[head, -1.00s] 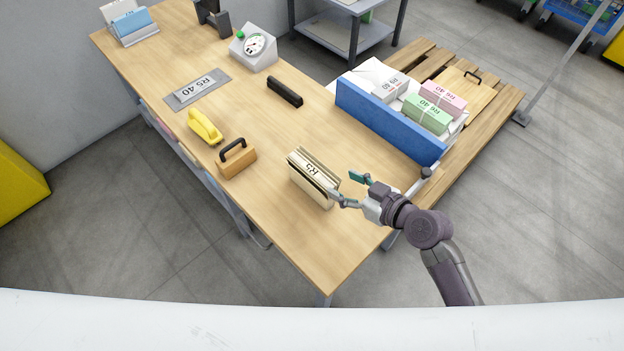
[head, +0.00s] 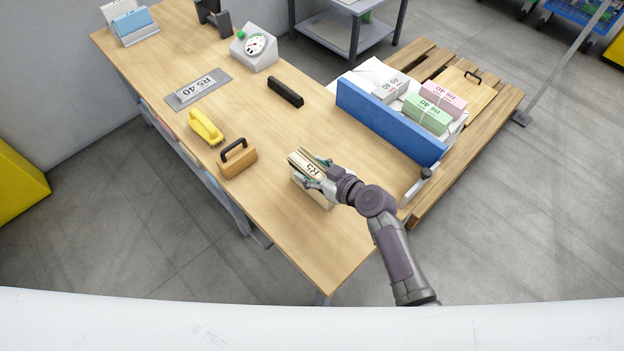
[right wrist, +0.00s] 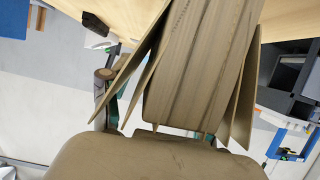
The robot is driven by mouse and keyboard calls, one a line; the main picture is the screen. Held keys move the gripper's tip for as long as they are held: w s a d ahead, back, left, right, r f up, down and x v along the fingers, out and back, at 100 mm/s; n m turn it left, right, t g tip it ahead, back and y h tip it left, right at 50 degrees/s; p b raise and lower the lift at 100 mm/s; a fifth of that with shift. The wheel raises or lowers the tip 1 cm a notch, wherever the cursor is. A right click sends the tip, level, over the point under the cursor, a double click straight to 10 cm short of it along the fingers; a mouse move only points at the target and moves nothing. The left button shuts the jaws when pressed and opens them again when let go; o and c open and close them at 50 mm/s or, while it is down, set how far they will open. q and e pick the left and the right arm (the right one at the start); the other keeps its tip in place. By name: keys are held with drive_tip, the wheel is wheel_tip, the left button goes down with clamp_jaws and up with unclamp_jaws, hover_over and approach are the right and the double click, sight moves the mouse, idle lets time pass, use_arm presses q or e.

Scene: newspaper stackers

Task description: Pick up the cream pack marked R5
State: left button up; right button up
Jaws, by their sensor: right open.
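The cream pack marked R5 (head: 318,199) stands on the wooden table (head: 345,245) near its front right edge. It looks like several upright folded sheets. My right gripper (head: 316,172) is open at the pack, with its fingers reaching along both sides of it and partly covering it. My left gripper is not in view.
A tan block with a black handle (head: 238,161) and a yellow object (head: 205,127) stand left of the pack. A black bar (head: 285,92) lies behind. A blue panel (head: 385,120) borders the banded packs on the right. Table between is clear.

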clamp_jaws()
drive_tip(key=shift+r, duration=0.2)
idle(0.3)
